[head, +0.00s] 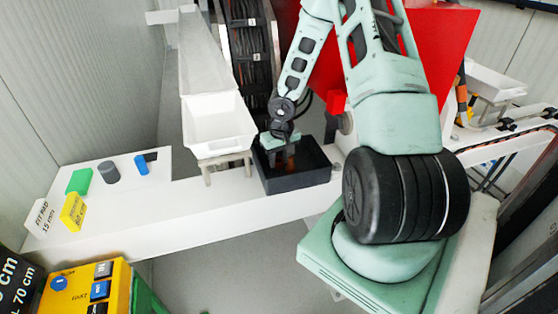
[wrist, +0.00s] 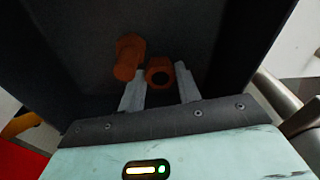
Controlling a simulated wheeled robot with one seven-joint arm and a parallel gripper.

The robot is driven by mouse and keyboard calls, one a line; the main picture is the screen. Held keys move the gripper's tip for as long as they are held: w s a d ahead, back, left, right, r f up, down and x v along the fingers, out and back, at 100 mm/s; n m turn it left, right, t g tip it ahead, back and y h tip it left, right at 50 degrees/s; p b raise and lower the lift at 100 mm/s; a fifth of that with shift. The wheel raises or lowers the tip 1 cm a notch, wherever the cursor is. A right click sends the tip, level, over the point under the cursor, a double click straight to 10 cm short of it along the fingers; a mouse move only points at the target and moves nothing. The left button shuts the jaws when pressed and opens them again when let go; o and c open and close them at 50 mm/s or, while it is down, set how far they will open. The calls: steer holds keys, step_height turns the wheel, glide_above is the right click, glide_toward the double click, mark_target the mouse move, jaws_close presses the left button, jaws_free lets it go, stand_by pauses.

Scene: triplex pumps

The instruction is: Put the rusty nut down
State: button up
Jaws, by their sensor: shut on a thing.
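The rusty nut (wrist: 159,76) is an orange-brown ring with a dark hole, seen in the wrist view. My gripper (wrist: 160,72) is shut on it, with one pale grey finger on each side. A rusty bolt (wrist: 128,56) with a wide head lies just left of the nut, inside the black tray (wrist: 215,35). In the head view my gripper (head: 283,149) reaches down into the black tray (head: 298,185). Rusty pieces show only as a small blur under it there. I cannot tell whether the nut touches the tray floor.
A white bin (head: 218,124) stands on a stand just left of the tray. On the white bench (head: 200,205) at left are a green block (head: 79,181), a yellow block (head: 73,212), a grey cylinder (head: 109,171) and a blue piece (head: 141,164). A red panel (head: 440,45) stands behind my arm.

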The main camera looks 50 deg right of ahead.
mark_target(281, 164)
steer(key=o, duration=1)
steer(key=r+p, duration=0.1)
steer(key=r, duration=0.3)
steer(key=s+r+p, duration=0.1)
steer(key=r, duration=0.3)
steer(key=r+p, duration=0.2)
steer(key=r, duration=0.2)
steer(key=shift+s+a, duration=0.2)
steer(key=shift+a, duration=0.1)
steer(key=shift+s, duration=0.1)
